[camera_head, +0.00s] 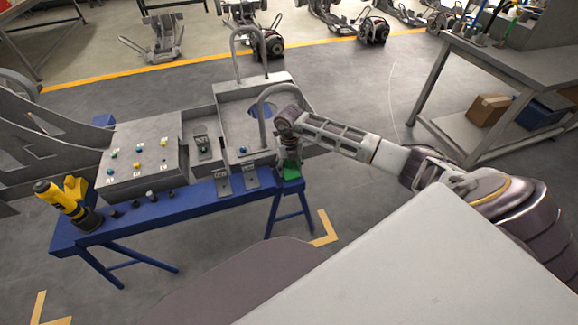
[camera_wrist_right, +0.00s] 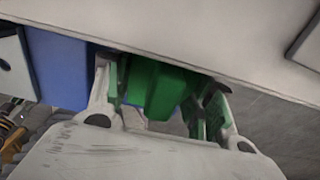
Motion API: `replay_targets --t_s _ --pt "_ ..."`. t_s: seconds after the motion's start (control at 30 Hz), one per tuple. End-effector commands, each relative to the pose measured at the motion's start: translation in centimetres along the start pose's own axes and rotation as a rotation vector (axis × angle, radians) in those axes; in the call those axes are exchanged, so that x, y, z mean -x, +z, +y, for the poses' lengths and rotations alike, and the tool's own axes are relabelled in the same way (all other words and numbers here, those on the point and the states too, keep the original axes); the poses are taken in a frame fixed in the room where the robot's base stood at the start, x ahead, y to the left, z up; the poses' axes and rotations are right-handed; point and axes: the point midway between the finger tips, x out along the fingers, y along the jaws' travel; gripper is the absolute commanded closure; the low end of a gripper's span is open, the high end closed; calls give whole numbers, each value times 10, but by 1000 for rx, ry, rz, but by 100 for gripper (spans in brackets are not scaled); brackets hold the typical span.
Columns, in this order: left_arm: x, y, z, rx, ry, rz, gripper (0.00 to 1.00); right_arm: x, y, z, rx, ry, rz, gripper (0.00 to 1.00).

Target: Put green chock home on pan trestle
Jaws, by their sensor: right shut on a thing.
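My right gripper (camera_head: 289,160) reaches down at the right end of the blue trestle (camera_head: 220,195). It is shut on the green chock (camera_head: 290,174), which shows only partly below the fingers. In the right wrist view the green chock (camera_wrist_right: 158,88) sits between the two fingers of the right gripper (camera_wrist_right: 160,108). Its top lies close under a pale grey edge (camera_wrist_right: 190,42), and I cannot tell whether they touch. A blue surface (camera_wrist_right: 58,68) shows beside it. The grey pan (camera_head: 228,98) rests on the trestle, with its looped handles upright. My left gripper is not in view.
A yellow drill (camera_head: 62,196) stands at the trestle's left end. A grey panel (camera_head: 118,170) with coloured knobs and several dark pegs lie between it and the pan. A grey workbench (camera_head: 510,62) stands at the right. Open floor (camera_head: 365,95) lies between.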

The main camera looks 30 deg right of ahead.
Motion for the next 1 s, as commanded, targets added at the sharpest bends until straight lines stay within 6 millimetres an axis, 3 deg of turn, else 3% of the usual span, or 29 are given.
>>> replay_targets --t_s 0.03,0.23,0.67,1.0 --pt "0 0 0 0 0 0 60 -1 0 0 0 0 0 45" --pt "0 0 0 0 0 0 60 -1 0 0 0 0 0 22" --pt "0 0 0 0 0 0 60 2 0 0 0 0 0 22" --pt "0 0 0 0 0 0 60 32 1 0 1 1 -3 22"
